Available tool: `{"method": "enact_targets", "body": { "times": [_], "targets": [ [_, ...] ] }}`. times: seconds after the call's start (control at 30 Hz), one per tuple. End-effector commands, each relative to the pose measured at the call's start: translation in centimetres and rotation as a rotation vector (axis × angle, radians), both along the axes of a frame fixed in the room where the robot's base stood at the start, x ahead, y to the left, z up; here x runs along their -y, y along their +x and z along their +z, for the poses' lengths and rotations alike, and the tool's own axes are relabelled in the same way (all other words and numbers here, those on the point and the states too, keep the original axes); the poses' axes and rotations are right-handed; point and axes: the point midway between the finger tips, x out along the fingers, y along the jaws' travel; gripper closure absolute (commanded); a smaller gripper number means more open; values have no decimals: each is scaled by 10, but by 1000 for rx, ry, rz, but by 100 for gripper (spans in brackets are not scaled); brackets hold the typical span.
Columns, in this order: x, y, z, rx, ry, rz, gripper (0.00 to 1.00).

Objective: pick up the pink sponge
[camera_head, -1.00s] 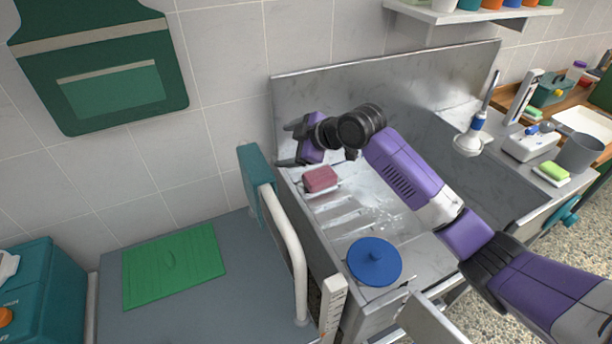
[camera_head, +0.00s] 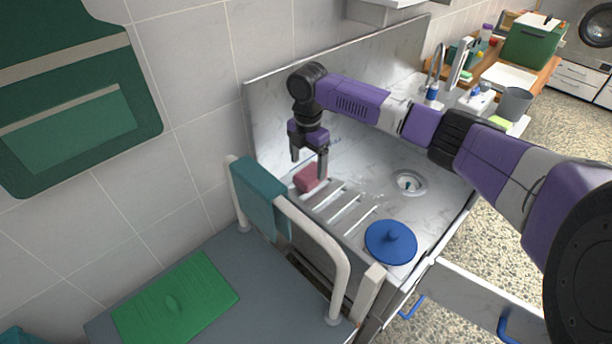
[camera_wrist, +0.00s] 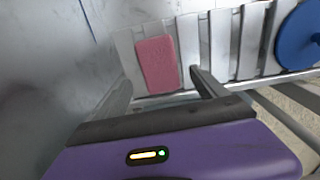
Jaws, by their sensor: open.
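The pink sponge (camera_head: 307,177) lies on the ridged draining area of the metal sink unit (camera_head: 345,150), at its left end. In the wrist view the pink sponge (camera_wrist: 157,63) shows whole, beyond the fingers and roughly between them, a little tilted. My gripper (camera_head: 308,166) points downward just above the sponge, with its two fingers spread and nothing held. In the wrist view my gripper (camera_wrist: 160,88) shows one dark finger on each side. One finger partly overlaps the sponge's edge in the head view; I cannot tell whether it touches.
A blue round lid (camera_head: 391,243) sits on the drainboard to the right. A white rail (camera_head: 325,245) with a teal towel (camera_head: 260,197) stands in front of the sponge. The metal backsplash (camera_head: 270,120) rises behind. A green mat (camera_head: 175,300) lies at lower left.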

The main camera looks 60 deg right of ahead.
Motion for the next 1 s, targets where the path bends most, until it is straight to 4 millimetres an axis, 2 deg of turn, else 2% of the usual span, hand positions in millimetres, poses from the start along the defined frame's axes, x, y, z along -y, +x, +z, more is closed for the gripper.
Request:
{"method": "enact_targets", "body": {
  "times": [0.33, 0.67, 0.9, 1.0],
  "targets": [
    [4, -2, -44, 0, 1, 0, 18],
    [4, -1, -51, 3, 0, 0, 20],
    [4, -1, -50, 3, 0, 0, 67],
    [4, -1, -50, 3, 0, 0, 82]
  ]
}}
